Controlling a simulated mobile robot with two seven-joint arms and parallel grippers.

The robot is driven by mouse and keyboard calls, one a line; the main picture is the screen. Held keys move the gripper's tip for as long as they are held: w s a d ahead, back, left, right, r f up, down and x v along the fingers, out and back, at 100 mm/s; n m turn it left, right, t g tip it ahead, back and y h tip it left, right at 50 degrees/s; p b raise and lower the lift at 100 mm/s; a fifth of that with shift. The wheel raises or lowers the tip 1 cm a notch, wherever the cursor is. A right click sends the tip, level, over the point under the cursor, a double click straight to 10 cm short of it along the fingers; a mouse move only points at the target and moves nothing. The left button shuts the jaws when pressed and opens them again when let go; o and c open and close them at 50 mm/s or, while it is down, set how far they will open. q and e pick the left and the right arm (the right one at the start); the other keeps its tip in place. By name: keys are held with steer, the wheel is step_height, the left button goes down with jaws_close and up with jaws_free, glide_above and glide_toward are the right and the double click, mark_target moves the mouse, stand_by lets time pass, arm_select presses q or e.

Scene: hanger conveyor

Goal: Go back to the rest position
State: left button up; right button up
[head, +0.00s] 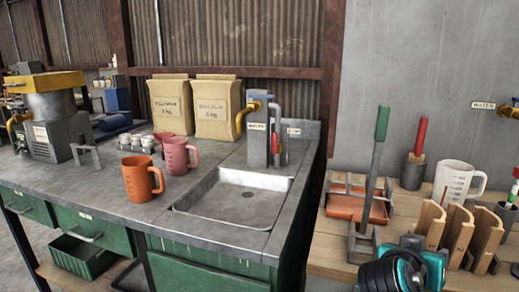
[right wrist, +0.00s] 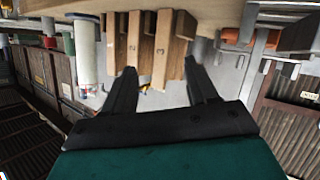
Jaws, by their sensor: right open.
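My right gripper (right wrist: 161,72) shows in the right wrist view with its two black fingers spread apart and nothing between them. The wooden slotted blocks (right wrist: 150,45) appear beyond the fingertips; I cannot tell the exact gap. In the head view, a teal and black part of my right arm is at the bottom right, in front of the wooden blocks (head: 458,235). The fingers are not clear there. My left gripper is not in view.
A wooden table on the right holds a green-handled lever (head: 381,125), an orange tray (head: 357,206) and a white measuring jug (head: 459,178). The left bench has a sink (head: 237,197), an orange mug (head: 138,181), a pink mug (head: 175,158) and paper bags (head: 216,109).

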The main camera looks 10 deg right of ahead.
steer(key=s+a+f+n+y, duration=0.3)
steer(key=s+a+f, duration=0.1)
steer(key=f, duration=0.2)
steer(key=s+a+f+n+y, duration=0.3)
steer(key=f+y, duration=0.1)
steer(key=f, duration=0.3)
steer(key=s+a+f+n+g+y, duration=0.45)
steer(key=s+a, duration=0.45)
steer(key=s, duration=0.3)
arm_select(q)
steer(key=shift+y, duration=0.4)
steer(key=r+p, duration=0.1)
steer(key=p, duration=0.1)
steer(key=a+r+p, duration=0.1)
steer(key=p, duration=0.1)
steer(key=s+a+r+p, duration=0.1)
steer(key=p, duration=0.1)
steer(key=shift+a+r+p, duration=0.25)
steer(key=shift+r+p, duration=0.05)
arm_select(e)
steer(key=w+a+f+t+y, duration=0.2)
steer(key=w+f+t, duration=0.1)
steer(key=w+t, duration=0.5)
steer(key=shift+a, duration=0.4)
